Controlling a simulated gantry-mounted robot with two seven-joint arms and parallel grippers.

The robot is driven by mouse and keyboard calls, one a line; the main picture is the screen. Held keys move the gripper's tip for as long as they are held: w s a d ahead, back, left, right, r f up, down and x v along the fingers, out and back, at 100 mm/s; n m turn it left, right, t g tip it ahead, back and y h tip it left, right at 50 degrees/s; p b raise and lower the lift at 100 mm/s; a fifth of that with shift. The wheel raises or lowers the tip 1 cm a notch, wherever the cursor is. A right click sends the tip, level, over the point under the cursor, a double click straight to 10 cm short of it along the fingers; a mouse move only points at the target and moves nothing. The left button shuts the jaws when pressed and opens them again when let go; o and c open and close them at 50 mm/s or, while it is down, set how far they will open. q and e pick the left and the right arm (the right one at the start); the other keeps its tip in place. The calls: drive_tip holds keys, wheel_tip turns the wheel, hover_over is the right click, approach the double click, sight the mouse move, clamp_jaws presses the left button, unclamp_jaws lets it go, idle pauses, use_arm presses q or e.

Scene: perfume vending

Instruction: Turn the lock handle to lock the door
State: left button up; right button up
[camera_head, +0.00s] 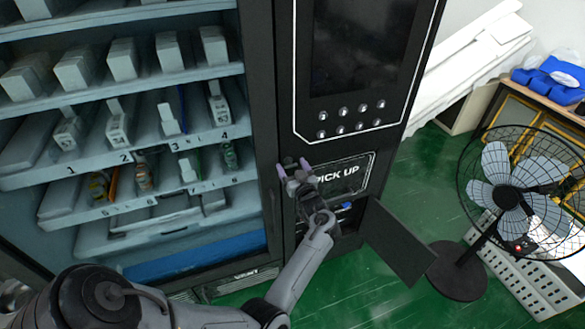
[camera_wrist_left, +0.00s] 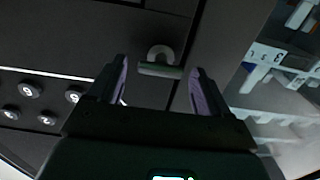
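The lock handle (camera_wrist_left: 160,69) is a small grey-green bar below a pale ring on the dark front of the vending machine. In the left wrist view it lies between the fingertips of my left gripper (camera_wrist_left: 160,72), with a gap on both sides. My left gripper (camera_head: 293,169) is open and is at the dark panel beside the door's right edge in the head view. There the gripper mostly hides the handle. The glass door (camera_head: 259,170) appears closed over the shelves. My right gripper is not in view.
The button panel (camera_head: 352,119) is above and right of my left gripper. The PICK UP panel (camera_head: 345,178) is close to its right. A dark flap (camera_head: 402,243) sticks out low on the machine. A standing fan (camera_head: 510,195) is farther right on the green floor.

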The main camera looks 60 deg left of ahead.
use_arm(q)
drive_tip(key=c, duration=1)
drive_tip(key=n+b, duration=0.2)
drive_tip(key=n, duration=0.1)
drive_tip(key=n+b, duration=0.1)
drive_tip(key=shift+s+f+b, duration=0.1)
drive_tip(key=shift+f+b, duration=0.15)
drive_tip(key=shift+b, duration=0.1)
drive_tip(key=n+b, duration=0.6)
drive_tip(key=n, duration=0.1)
drive_tip(key=n+b, duration=0.6)
drive_tip(key=shift+s+a+f+n, duration=0.1)
drive_tip(key=shift+s+n, duration=0.1)
drive_tip(key=shift+n, duration=0.2)
